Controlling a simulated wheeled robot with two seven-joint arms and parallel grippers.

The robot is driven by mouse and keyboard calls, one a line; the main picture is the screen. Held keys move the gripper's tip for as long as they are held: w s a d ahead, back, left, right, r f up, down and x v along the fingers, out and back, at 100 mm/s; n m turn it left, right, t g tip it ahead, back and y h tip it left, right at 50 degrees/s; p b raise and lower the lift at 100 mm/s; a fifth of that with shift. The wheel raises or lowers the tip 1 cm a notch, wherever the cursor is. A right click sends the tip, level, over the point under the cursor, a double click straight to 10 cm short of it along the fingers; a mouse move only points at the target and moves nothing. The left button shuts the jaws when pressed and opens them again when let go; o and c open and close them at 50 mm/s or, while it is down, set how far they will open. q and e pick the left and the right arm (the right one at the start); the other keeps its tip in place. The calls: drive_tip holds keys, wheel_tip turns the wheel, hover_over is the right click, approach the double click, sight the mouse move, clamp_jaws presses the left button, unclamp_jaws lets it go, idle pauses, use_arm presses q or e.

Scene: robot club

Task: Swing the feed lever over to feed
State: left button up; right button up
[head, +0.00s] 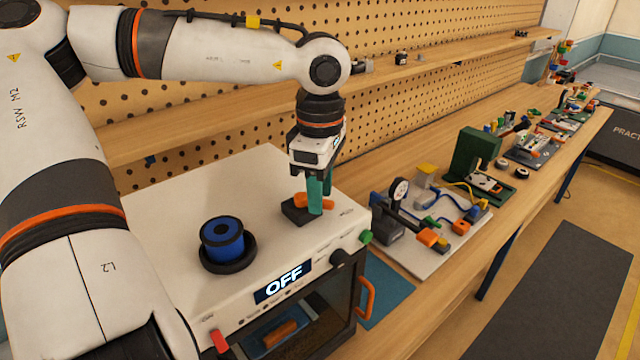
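Orange shows to either side of the near finger, which hides the lever's middle. I cannot tell whether the fingers are shut on it or just beside it. The machine's front display (283,283) reads OFF. My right gripper is not in view.
A blue spool (222,240) stands on a black holder on the machine's top. The front has a dark knob (341,258), an orange door handle (366,297) and a green part (366,237). A board with small devices (440,262) lies right; a pegboard (220,130) rises behind.

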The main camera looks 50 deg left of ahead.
use_arm(q)
drive_tip(key=shift+f, duration=0.15)
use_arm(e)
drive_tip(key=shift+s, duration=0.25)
use_arm(q)
clamp_jaws()
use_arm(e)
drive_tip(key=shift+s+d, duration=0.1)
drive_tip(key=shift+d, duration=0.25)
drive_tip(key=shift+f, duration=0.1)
use_arm(q)
drive_tip(key=shift+s+d+f+m+b, duration=0.1)
drive_tip(key=shift+s+m+b, duration=0.05)
drive_tip(key=shift+m+b, duration=0.45)
drive_tip(key=shift+s+m+b, duration=0.15)
drive_tip(key=shift+m+b, duration=0.35)
drive_tip(key=shift+m, duration=0.2)
drive_tip(key=shift+s+m+b, duration=0.25)
drive_tip(key=shift+m+b, duration=0.2)
drive_tip(key=shift+m, duration=0.55)
drive_tip(key=shift+s+m, duration=0.25)
drive_tip(key=shift+m, duration=0.55)
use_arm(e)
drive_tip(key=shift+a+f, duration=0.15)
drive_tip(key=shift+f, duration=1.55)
use_arm(q)
drive_tip(key=shift+r, duration=0.2)
